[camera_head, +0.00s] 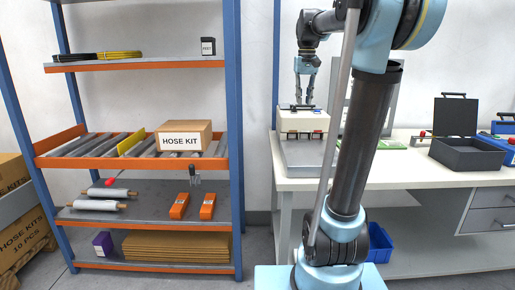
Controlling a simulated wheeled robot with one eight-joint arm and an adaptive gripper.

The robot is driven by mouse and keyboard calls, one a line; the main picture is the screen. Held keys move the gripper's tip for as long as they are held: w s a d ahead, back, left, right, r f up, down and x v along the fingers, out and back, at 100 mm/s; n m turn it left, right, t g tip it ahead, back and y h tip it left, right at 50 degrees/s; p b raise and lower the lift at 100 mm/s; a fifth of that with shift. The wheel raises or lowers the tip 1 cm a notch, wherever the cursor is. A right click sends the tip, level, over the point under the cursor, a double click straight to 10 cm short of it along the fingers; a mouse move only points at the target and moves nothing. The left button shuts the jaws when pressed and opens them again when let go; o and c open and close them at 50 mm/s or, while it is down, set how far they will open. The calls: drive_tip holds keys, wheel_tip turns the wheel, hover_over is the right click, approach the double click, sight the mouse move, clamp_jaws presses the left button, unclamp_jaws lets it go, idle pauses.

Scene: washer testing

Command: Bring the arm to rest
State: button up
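My arm rises from my base at the bottom centre and bends over the left end of the workbench (440,172). My gripper (306,98) points down there, small in the picture. Its two fingers show a gap between them, and I see nothing held in it. The fingertips show just above or in front of the top of a white unit (303,121) with a dark top edge. I cannot tell whether they touch it. The unit stands on a grey metal plate (305,154) at the bench's left end.
A blue and orange shelf rack (236,120) stands left, holding a hose kit box (185,135), rollers and orange tools. A black open case (465,154) sits on the bench at right. My arm hides the bench's middle.

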drive_tip(key=s+f+t, duration=0.1)
drive_tip(key=s+f, duration=2.7)
drive_tip(key=f, duration=0.4)
drive_tip(key=shift+s+d+f+t, duration=0.25)
drive_tip(key=shift+d+t, duration=0.1)
drive_tip(key=shift+t, duration=0.05)
drive_tip(key=shift+w+f, duration=0.2)
drive_tip(key=shift+w, duration=0.25)
